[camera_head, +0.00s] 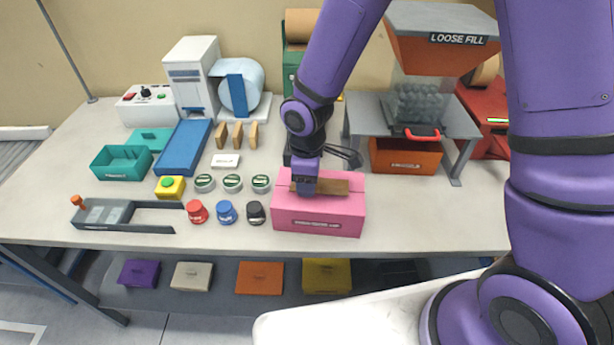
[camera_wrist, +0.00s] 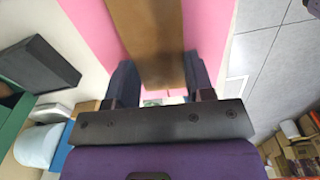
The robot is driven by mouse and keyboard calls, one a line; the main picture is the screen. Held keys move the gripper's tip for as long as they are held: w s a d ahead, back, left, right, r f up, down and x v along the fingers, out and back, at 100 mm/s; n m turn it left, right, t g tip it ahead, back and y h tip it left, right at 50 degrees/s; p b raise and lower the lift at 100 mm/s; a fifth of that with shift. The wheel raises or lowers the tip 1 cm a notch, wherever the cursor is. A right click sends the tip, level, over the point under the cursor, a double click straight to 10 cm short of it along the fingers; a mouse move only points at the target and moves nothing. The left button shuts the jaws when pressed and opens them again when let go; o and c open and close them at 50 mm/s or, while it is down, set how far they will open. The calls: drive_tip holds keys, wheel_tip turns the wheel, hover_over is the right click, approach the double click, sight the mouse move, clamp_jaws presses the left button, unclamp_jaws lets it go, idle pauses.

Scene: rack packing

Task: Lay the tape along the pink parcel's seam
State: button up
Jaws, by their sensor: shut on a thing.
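The pink parcel (camera_head: 318,218) stands on the table near its front edge, with a dark label on its front face. A brown strip of tape (camera_head: 333,187) lies along the middle of its top; I cannot tell whether it is pressed flat. My gripper (camera_head: 305,189) points down at the left part of the strip. In the wrist view the strip (camera_wrist: 152,35) runs between my two fingers (camera_wrist: 160,80), with pink parcel top (camera_wrist: 208,25) on both sides. My gripper is shut on the tape. The fingertips' contact is partly hidden.
Red (camera_head: 197,211), blue (camera_head: 227,212) and black (camera_head: 255,212) pots stand left of the parcel, with round tins (camera_head: 232,183) behind. The loose-fill hopper (camera_head: 442,40) and its stand (camera_head: 457,130) are at back right. Table space right of the parcel is clear.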

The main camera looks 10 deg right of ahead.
drive_tip(key=shift+f, duration=0.3)
drive_tip(key=o, duration=1)
drive_tip(key=shift+c, duration=0.2)
wheel_tip(320, 180, up, 11)
drive_tip(key=s+d+r+m+t, duration=0.35)
drive_tip(key=d+r+m, duration=0.35)
drive_tip(key=d+r, duration=0.6)
drive_tip(key=s+d+r+m+t, duration=0.1)
drive_tip(key=s+d+r+m, duration=0.2)
drive_tip(key=s, duration=0.3)
drive_tip(key=s+d+r+m, duration=0.4)
drive_tip(key=s+d+r, duration=0.1)
drive_tip(key=s, duration=0.2)
drive_tip(key=shift+d+r+m+t, duration=0.15)
drive_tip(key=shift+d+m+t, duration=0.15)
drive_tip(key=shift+t, duration=0.05)
